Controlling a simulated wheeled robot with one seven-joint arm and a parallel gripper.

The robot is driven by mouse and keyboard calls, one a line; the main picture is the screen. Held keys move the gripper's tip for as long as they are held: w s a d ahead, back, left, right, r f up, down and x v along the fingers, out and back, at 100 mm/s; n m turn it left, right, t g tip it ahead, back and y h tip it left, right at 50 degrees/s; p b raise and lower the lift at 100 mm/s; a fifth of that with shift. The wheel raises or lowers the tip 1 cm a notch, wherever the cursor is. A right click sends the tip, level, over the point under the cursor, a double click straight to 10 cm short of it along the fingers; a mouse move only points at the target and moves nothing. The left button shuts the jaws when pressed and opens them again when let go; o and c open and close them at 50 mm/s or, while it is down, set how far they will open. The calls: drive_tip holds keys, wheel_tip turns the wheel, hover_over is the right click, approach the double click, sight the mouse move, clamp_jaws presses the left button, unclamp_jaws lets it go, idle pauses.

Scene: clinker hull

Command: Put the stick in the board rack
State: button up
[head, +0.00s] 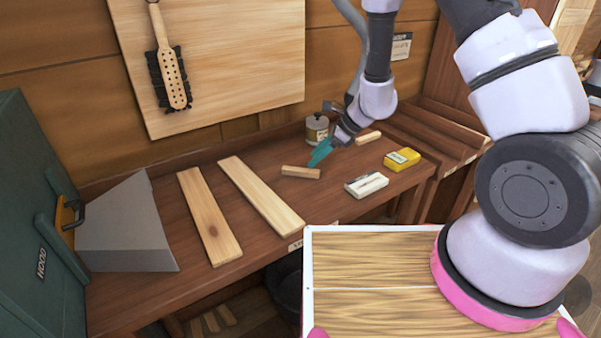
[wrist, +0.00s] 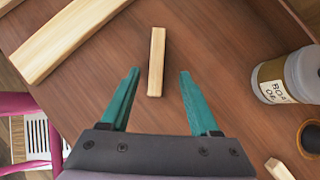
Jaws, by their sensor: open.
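A short pale wooden stick (head: 301,172) lies flat on the brown workbench. In the wrist view the stick (wrist: 156,62) lies lengthwise ahead, its near end between my fingertips, with gaps on both sides. My gripper (head: 319,153) is open and empty, its teal fingers just above and beside the stick; the wrist view also shows my gripper (wrist: 159,72) spread. A similar short piece (head: 368,138) lies farther right, behind my gripper. Dark slatted woodwork (head: 425,130) at the bench's right end may be the board rack; I cannot tell for sure.
Two long boards (head: 262,195) lie left of the stick. A white block (head: 366,184) and a yellow box (head: 402,159) lie to the right. A labelled can (head: 317,130) stands behind. A grey wedge-shaped thing (head: 127,230) stands at the left. Bare bench (head: 330,205) lies in front.

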sight(301, 169)
drive_tip(key=x, duration=0.5)
drive_tip(key=shift+s+a+f, duration=0.2)
drive_tip(key=shift+a, duration=0.15)
clamp_jaws()
